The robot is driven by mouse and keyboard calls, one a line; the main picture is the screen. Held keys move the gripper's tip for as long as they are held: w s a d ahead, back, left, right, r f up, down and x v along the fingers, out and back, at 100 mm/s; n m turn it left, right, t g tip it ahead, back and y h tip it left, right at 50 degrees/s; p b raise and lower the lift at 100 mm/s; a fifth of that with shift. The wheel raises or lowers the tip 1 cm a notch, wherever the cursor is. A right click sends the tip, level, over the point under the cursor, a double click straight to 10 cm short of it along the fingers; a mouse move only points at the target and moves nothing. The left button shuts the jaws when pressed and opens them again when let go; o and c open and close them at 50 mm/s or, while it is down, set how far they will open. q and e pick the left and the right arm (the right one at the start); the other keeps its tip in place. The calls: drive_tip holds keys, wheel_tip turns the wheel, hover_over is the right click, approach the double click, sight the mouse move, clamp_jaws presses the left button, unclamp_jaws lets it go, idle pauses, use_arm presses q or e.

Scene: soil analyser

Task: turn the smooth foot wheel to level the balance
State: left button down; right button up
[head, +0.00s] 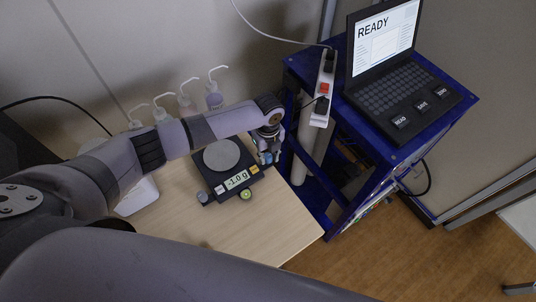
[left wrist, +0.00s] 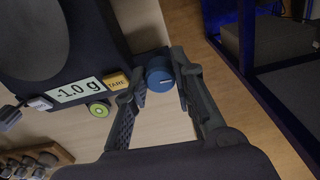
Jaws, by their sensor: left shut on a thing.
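The dark balance (head: 232,183) stands on the wooden table, with a round grey pan and a display reading -1.0 g. It also shows in the left wrist view (left wrist: 115,45). The smooth blue foot wheel (left wrist: 160,76) is at the balance's right front corner. My left gripper (left wrist: 158,92) has one finger on each side of this wheel and is shut on it. In the head view the left gripper (head: 267,154) points down beside the balance. A grey foot wheel (head: 202,197) is at the other front corner. A green bubble level (head: 246,194) sits at the front edge; its bubble is too small to judge.
Several dispenser bottles (head: 214,96) stand behind the balance. To the right, a blue stand (head: 345,150) carries a laptop (head: 385,60) showing READY, with a power strip (head: 322,88) on its side. A knobbed wooden rack (left wrist: 35,160) is near the balance.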

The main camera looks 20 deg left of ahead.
sight(268, 156)
use_arm(q)
drive_tip(key=shift+w+r, duration=0.1)
idle(0.5)
drive_tip(key=c, duration=1.3)
unclamp_jaws()
drive_tip(key=shift+c, duration=0.2)
wheel_tip(268, 156, up, 12)
